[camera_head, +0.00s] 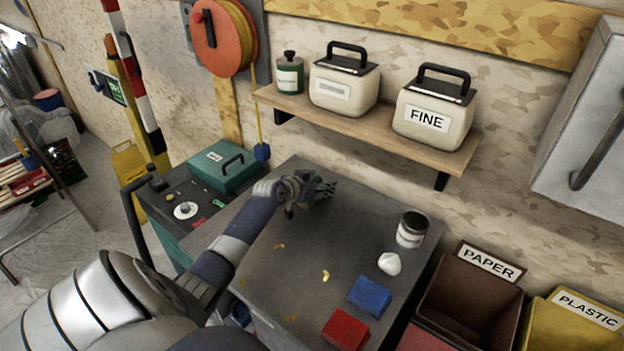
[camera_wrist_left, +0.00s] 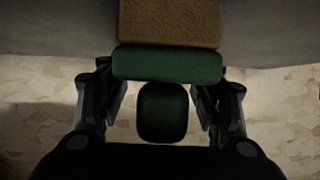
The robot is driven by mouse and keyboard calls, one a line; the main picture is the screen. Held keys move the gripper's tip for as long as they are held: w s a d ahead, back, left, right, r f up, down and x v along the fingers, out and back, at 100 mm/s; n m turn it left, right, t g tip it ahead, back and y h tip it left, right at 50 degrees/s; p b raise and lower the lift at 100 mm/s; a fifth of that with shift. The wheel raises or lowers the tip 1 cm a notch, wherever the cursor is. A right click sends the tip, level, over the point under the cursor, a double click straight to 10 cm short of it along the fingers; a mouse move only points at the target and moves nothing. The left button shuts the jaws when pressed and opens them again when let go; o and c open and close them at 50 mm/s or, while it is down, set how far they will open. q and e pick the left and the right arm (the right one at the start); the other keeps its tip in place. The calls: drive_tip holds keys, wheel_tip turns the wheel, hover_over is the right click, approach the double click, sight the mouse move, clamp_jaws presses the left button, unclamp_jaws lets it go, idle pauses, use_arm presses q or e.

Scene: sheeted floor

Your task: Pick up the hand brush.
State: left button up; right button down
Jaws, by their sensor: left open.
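The hand brush (camera_wrist_left: 168,65) shows in the left wrist view as a green bar with a brown bristle block above it. A rounded dark green end of it, probably the handle, lies between my fingers. My left gripper (camera_wrist_left: 158,103) is open, with one finger on each side of that green end and gaps visible on both sides. In the head view my left gripper (camera_head: 308,190) is at the back left of the grey worktop, and it hides most of the brush. My right gripper is not in view.
On the grey worktop (camera_head: 305,245) stand a labelled jar (camera_head: 411,230), a white lump (camera_head: 389,263), a blue block (camera_head: 370,296) and a red block (camera_head: 345,329). Small yellowish scraps lie mid-top. A wooden shelf (camera_head: 350,123) overhangs behind. A teal case (camera_head: 222,167) is at left.

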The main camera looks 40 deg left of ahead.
use_arm(q)
drive_tip(key=shift+c, duration=0.2)
drive_tip(key=c, duration=1.2)
drive_tip(key=shift+r, duration=0.1)
